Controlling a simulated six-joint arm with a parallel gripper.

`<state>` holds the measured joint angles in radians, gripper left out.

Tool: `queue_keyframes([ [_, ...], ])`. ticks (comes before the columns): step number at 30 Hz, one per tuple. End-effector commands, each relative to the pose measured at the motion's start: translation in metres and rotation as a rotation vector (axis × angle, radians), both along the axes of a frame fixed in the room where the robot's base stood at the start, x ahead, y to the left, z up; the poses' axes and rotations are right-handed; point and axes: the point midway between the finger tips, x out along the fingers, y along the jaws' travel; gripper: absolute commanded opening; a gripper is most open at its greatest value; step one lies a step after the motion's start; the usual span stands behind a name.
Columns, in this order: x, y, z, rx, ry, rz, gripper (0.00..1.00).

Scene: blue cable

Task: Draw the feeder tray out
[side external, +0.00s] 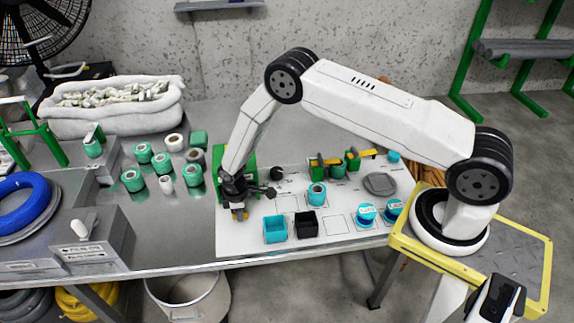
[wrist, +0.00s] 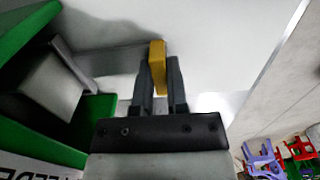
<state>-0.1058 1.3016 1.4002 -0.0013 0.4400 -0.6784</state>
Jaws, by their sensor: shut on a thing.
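The green feeder housing (side external: 248,158) stands at the left end of the white work mat, largely behind my wrist. In the wrist view the green housing (wrist: 98,108) is on the left, with a grey tray-like part (wrist: 50,86) in its opening. My gripper (side external: 238,206) points down in front of the housing. In the wrist view my gripper (wrist: 158,80) is shut on a yellow handle (wrist: 157,56), which stands upright between its two dark fingers. Where the handle joins the tray is hidden.
On the mat are a teal bin (side external: 275,229), a black bin (side external: 306,224), a teal spool (side external: 317,194) and blue-capped round containers (side external: 366,213). Several green spools (side external: 161,162) stand left of the housing. The table's front edge (side external: 300,250) is close to the bins.

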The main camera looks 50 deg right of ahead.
Motion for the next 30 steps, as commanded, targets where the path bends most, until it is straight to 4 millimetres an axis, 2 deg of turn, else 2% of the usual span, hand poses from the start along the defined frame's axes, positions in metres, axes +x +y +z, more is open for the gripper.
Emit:
queue_keyframes([
  [18, -0.077, 0.079, 0.0, 0.001, -0.001, 0.005, 0.0],
  [22, -0.083, 0.085, 0.0, 0.002, -0.004, 0.002, 0.0],
  [30, -0.083, 0.085, 0.0, 0.002, -0.005, 0.0, 0.0],
])
